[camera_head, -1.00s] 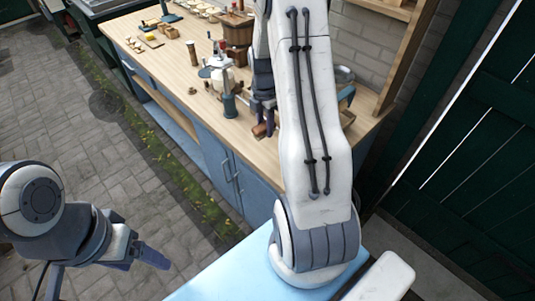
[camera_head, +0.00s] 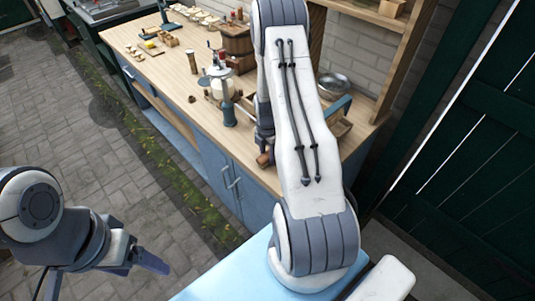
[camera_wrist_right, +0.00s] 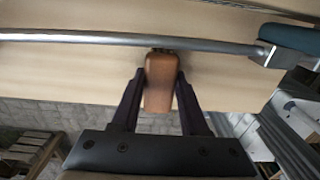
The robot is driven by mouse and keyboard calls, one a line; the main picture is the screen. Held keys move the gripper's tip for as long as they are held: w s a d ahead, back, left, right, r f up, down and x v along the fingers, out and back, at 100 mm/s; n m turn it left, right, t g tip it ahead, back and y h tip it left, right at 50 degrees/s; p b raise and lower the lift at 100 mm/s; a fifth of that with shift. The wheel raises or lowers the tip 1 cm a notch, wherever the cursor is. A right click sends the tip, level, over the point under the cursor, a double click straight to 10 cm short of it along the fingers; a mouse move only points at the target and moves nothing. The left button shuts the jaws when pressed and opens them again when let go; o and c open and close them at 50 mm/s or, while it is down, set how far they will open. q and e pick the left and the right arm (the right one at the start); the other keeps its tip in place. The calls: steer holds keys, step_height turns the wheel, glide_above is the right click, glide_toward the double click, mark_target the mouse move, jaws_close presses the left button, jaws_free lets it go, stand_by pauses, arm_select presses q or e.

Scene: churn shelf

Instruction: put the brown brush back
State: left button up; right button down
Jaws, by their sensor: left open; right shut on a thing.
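The brown brush (camera_wrist_right: 158,84) is between the fingers of my right gripper (camera_wrist_right: 160,98) in the right wrist view, and the gripper is shut on it. Only its brown block shows clearly; its far end is close to a grey metal bar. In the head view, the brown end of the brush (camera_head: 263,160) shows low beside my right arm, over the worktop's front part. My right arm hides most of that gripper there. My left gripper (camera_head: 150,262) is open and empty, over the paving at the lower left, away from the worktop.
The wooden worktop (camera_head: 150,75) carries a wooden churn (camera_head: 237,45), a blue-grey cylinder (camera_head: 229,113) and several small items. A metal bowl (camera_head: 333,85) stands at the back right, near a wooden shelf frame. A grey bar (camera_wrist_right: 120,38) crosses the right wrist view.

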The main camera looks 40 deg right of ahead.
mark_target(267, 154)
steer(key=shift+f, duration=0.25)
steer(key=shift+c, duration=2.1)
jaws_free()
steer(key=shift+r, duration=0.1)
steer(key=shift+r, duration=0.3)
steer(key=shift+w+r, duration=0.1)
steer(key=shift+r, duration=0.25)
step_height(267, 154, up, 11)
steer(key=b, duration=0.3)
